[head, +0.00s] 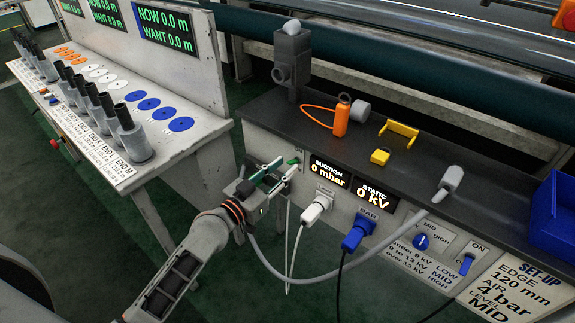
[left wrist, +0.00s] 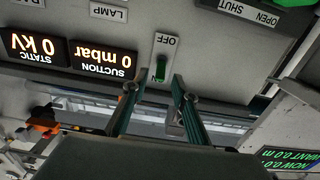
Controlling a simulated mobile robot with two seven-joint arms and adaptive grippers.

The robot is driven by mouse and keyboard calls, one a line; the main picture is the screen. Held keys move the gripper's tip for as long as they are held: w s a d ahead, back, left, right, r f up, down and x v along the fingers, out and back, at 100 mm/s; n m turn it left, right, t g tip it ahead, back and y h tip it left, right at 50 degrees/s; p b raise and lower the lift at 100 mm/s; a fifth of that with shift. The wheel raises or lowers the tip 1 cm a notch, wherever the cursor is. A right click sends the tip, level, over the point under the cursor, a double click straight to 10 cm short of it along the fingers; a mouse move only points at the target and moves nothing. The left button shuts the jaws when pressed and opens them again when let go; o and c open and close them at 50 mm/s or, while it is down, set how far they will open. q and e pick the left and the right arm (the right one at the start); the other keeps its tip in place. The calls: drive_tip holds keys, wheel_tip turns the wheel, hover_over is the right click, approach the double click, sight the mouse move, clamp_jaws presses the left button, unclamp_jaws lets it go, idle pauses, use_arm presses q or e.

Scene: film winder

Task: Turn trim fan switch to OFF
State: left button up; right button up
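A green toggle switch (left wrist: 160,68) sits on a pale plate marked OFF (left wrist: 165,43) in the upside-down left wrist view. The lever lies at the plate end away from the word OFF. No words "trim fan" are readable; the other end of the plate is hidden. In the head view the green lever (head: 293,161) shows at the left end of the bench front. My left gripper (head: 278,180) is in front of it, fingers apart. In the left wrist view the gripper (left wrist: 157,92) has its fingertips either side of the lever; contact cannot be told. My right gripper is not in view.
The suction display (head: 328,173) and static display (head: 375,194) are right of the switch. A white plug (head: 317,208) and blue plug (head: 358,232) have hanging cables below. A blue knob (head: 421,242) and blue switch (head: 466,264) are farther right. A side table (head: 185,150) stands left.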

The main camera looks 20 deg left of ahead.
sight(293, 162)
use_arm(q)
drive_tip(key=shift+x, duration=1.05)
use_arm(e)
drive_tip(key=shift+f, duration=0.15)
